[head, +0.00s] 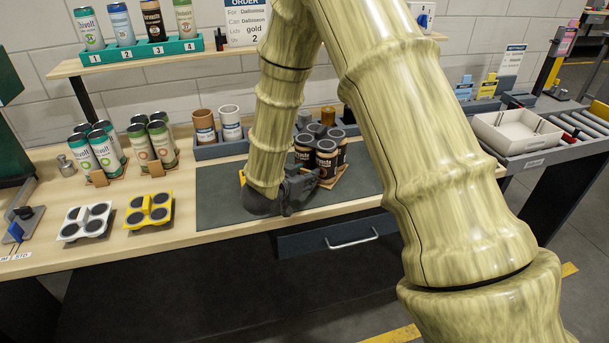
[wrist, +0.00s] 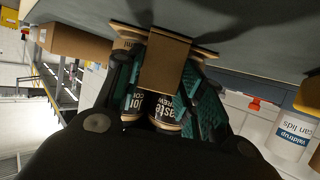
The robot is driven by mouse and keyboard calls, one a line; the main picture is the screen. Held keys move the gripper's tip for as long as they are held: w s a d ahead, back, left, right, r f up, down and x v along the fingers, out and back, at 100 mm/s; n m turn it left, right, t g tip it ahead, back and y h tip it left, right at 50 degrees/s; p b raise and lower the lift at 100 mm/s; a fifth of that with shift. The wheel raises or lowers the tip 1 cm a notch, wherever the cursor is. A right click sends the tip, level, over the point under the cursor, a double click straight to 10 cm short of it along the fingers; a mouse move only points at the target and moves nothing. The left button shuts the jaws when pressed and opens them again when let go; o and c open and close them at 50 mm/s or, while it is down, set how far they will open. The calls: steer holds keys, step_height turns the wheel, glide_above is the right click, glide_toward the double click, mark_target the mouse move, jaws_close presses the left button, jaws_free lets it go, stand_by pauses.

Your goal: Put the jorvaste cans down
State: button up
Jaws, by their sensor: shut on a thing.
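The jorvaste cans (head: 326,158) are several black cans with tan label bands, grouped upright in a tan cardboard carrier (head: 337,182) over the dark grey mat (head: 222,193). My gripper (head: 303,186) is low at the carrier's near left side. In the wrist view, my gripper (wrist: 163,85) is shut with its teal finger pads on the carrier's brown front tab (wrist: 165,62). Two can labels (wrist: 166,108) show between the fingers. The carrier base is close to the mat; I cannot tell whether it touches. My arm hides part of the mat.
Two four-can carriers, teal-labelled (head: 103,150) and green (head: 152,143), stand left. White (head: 86,222) and yellow (head: 149,210) lid holders lie in front. A grey bin (head: 218,148) holds two cups behind the mat. A white tray (head: 515,132) is at right.

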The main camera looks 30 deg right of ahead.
steer(key=shift+f, duration=0.15)
steer(key=o, duration=1)
steer(key=b+v, duration=0.1)
steer(key=v, duration=1.1)
steer(key=shift+a+b, duration=0.1)
steer(key=shift+b, duration=0.2)
